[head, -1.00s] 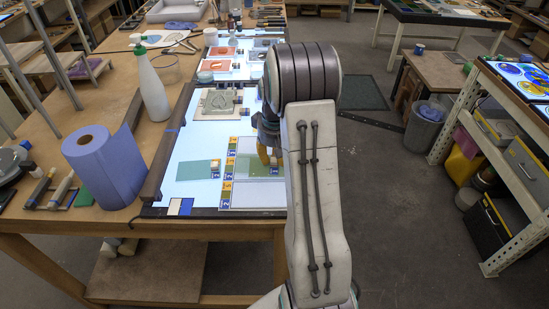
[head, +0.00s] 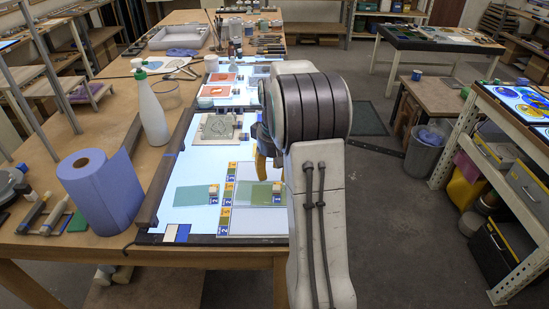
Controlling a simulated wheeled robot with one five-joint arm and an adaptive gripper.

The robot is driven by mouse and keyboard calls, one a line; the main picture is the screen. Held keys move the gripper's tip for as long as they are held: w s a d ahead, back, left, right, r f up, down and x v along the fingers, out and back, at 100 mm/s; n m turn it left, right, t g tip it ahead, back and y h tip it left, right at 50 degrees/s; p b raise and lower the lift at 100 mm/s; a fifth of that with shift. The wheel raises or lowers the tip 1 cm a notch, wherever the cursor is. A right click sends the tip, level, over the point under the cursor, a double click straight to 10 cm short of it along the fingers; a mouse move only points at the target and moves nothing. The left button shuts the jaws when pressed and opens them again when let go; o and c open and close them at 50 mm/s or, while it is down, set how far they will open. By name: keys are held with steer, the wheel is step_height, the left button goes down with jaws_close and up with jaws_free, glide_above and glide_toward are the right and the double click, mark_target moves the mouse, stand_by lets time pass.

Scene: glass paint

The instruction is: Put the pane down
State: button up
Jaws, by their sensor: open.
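A green glass pane (head: 254,196) lies flat on the lit white table top (head: 184,222), right of a strip of yellow and blue number tiles (head: 227,196). A small white block with a number tag (head: 276,189) sits at its right side. A teal pane (head: 190,196) with a similar block (head: 214,190) lies left of the strip. My gripper (head: 264,178), with yellow fingers, is open just above and behind the green pane. My arm hides part of the gripper and the right edge of the lit area; whether the fingers touch the pane cannot be told.
A grey square plate (head: 215,127) lies behind the panes. A shelf rack (head: 465,130) stands right, across open floor.

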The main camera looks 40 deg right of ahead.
step_height(320, 180, up, 7)
steer(key=b, duration=0.3)
steer(key=s+a+r+n+t, duration=0.1)
steer(key=s+a, duration=0.3)
steer(key=a, duration=0.3)
steer(key=s+a+r+t, duration=0.1)
steer(key=s+a, duration=0.3)
steer(key=a, duration=0.3)
steer(key=s+a+f+n, duration=0.1)
steer(key=s+a+f, duration=0.2)
steer(key=s, duration=0.3)
steer(key=s+a+f+t, duration=0.1)
steer(key=s+a+f, duration=0.2)
steer(key=s, duration=0.3)
steer(key=shift+a+n, duration=0.4)
steer(key=shift+a, duration=0.15)
